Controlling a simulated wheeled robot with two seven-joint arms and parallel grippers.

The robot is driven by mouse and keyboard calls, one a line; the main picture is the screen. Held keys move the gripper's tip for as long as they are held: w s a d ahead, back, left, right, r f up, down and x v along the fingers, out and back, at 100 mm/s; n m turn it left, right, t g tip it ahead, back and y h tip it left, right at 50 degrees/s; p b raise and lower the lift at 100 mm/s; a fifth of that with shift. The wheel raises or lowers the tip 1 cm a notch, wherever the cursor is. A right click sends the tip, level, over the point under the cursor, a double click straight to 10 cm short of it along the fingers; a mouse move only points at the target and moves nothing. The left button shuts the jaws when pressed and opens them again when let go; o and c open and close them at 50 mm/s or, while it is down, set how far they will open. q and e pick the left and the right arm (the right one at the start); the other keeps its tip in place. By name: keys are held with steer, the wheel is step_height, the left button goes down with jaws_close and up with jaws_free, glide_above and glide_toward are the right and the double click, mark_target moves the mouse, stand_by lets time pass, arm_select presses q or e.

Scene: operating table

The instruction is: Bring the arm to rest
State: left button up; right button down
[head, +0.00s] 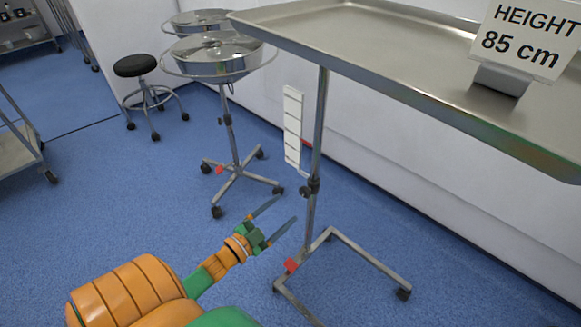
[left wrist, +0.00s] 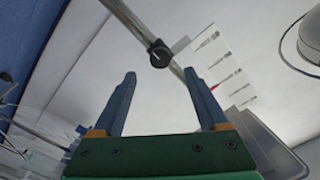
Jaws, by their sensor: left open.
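My left arm, orange and green, comes in at the lower left of the head view. Its gripper (head: 272,220) points up and to the right, beside the pole of the tray stand. The two blue-grey fingers are apart with nothing between them. In the left wrist view the open gripper (left wrist: 163,100) also shows empty, with the stand's pole and its dark clamp beyond the fingers. My right gripper is in neither view.
The steel tray table (head: 400,50) with a height sign (head: 522,38) stands at the right. Its wheeled base (head: 370,262) is near my gripper. A basin stand (head: 212,58) and a black stool (head: 135,66) stand behind. Blue floor is open at the left.

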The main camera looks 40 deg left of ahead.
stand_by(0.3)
